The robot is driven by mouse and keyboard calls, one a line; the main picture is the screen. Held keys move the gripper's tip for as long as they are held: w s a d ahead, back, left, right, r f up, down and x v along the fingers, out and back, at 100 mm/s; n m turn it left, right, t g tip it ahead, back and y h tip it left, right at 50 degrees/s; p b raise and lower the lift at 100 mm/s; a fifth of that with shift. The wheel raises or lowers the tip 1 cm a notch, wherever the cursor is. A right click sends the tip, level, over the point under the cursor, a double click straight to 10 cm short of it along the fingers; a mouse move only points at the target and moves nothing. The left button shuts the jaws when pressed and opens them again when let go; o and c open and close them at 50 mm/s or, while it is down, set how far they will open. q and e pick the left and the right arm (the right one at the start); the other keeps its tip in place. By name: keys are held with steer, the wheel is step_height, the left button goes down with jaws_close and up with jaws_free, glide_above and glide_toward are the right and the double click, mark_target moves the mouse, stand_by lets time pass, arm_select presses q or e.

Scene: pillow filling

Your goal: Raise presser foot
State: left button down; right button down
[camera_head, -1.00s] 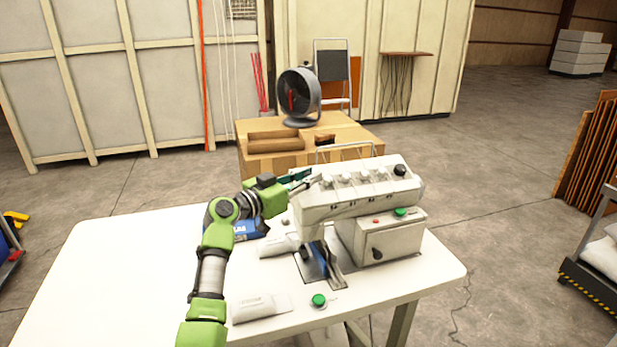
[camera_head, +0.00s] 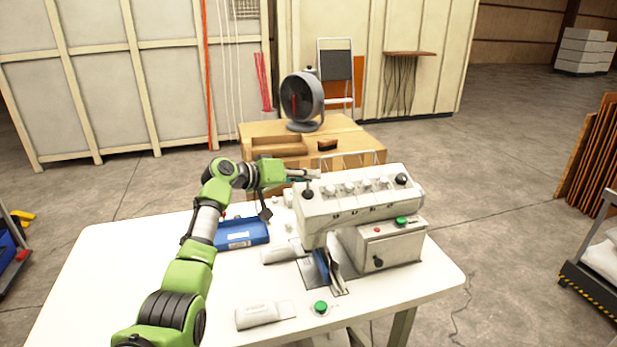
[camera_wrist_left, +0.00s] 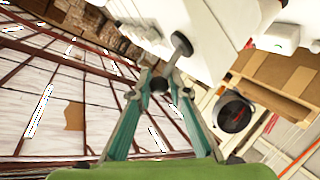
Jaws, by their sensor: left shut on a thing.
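The white sewing machine (camera_head: 350,200) stands at the right side of the white table. A black-knobbed lever (camera_head: 308,193) shows at the left end of its head. My left gripper (camera_head: 312,175) reaches this end from behind left. In the left wrist view, its green fingers (camera_wrist_left: 159,82) close together around the stem of the black-knobbed lever (camera_wrist_left: 181,44), with the knob beyond the fingertips. The exact contact is small and partly hidden. A blue piece (camera_head: 321,264) lies under the machine's head; the presser foot itself is not clear. My right gripper is not in view.
A blue tray (camera_head: 242,234) is behind left of the machine. A white pouch-like item (camera_head: 264,314) and a green button (camera_head: 320,307) are at the table's front. A fan (camera_head: 301,98) stands on a wooden box behind. The table's left side (camera_head: 110,275) is clear.

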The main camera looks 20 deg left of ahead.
arm_select(q)
steer(key=shift+w+a+f+n+g, duration=0.1)
steer(key=shift+w+f+n+g, duration=0.15)
steer(key=shift+n+g, duration=0.2)
steer(key=shift+f, duration=0.1)
steer(key=c, duration=1.9)
jaws_free()
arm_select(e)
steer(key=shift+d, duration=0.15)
arm_select(q)
steer(key=shift+a+r, duration=0.1)
steer(key=shift+r, duration=0.1)
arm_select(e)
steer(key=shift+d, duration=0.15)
arm_select(q)
steer(key=v, duration=1.2)
steer(key=shift+f, duration=0.15)
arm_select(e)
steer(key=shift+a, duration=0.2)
